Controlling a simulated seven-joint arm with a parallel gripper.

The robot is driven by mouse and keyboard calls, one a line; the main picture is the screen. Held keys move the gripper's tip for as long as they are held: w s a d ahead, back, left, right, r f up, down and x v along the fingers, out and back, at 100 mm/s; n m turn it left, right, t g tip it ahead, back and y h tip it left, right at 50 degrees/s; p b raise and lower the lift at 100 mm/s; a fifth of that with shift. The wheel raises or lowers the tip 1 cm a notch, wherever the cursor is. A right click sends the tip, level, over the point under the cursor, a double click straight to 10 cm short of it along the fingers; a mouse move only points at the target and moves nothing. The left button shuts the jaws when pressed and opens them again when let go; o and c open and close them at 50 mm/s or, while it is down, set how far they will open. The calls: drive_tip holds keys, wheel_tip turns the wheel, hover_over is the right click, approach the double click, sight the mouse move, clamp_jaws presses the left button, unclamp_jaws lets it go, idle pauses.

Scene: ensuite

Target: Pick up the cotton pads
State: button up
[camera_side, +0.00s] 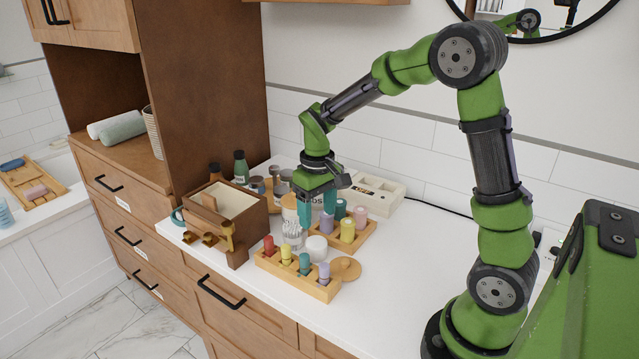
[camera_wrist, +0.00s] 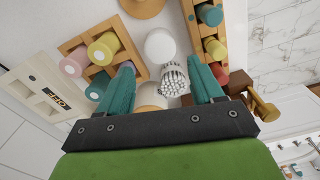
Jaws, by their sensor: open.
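A low white round item (camera_side: 317,247), which looks like the cotton pads, stands on the white counter between two wooden peg racks. It shows in the wrist view (camera_wrist: 160,46) as a plain white disc just beyond and between my fingertips. My gripper (camera_side: 317,210) is open, pointing down, empty, and above the counter behind the white item. In the wrist view its teal fingers (camera_wrist: 161,64) are spread wide. A clear holder of white cotton swabs (camera_wrist: 174,80) appears between the fingers, nearer the right one. It also shows in the side view (camera_side: 292,232).
A front rack (camera_side: 297,277) and a rear rack (camera_side: 352,244) hold coloured cylinders close to the white item. A round wooden disc (camera_side: 345,268) lies right of it. A wooden box (camera_side: 262,218) and several bottles stand left and behind. The counter's right side is clear.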

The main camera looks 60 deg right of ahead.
sight(317, 242)
wheel_tip(317, 242, down, 11)
drive_tip(key=shift+w+d+r, duration=0.1)
idle(0.4)
drive_tip(key=shift+c, duration=0.3)
drive_tip(key=c, duration=0.7)
